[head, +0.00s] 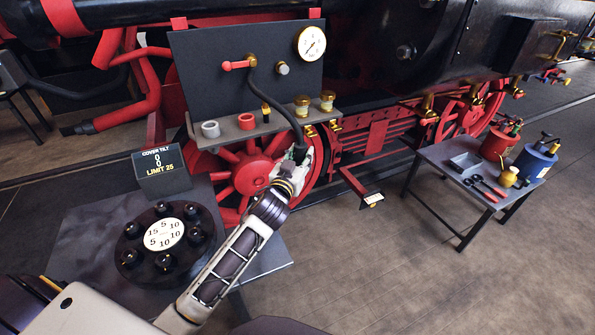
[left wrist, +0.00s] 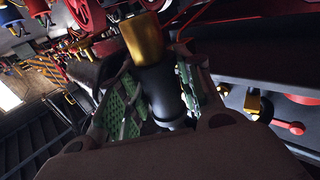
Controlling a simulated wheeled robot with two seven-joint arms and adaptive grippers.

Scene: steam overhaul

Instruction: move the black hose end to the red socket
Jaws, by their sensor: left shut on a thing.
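The black hose (head: 277,101) runs from a brass fitting on the dark panel and curves down to the right into my left gripper (head: 297,158). The gripper is shut on the black hose end, just below and in front of the shelf. In the left wrist view the hose end (left wrist: 156,88) shows as a black sleeve with a brass tip between the fingers (left wrist: 152,98). The red socket (head: 246,121) appears to be the short red cup on the shelf, up and left of my gripper. The two are apart. My right gripper is out of view.
A red lever (head: 235,65) juts from the panel (head: 205,75). A tool table (head: 440,160) stands right; a round black cover (head: 130,255) lies left.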

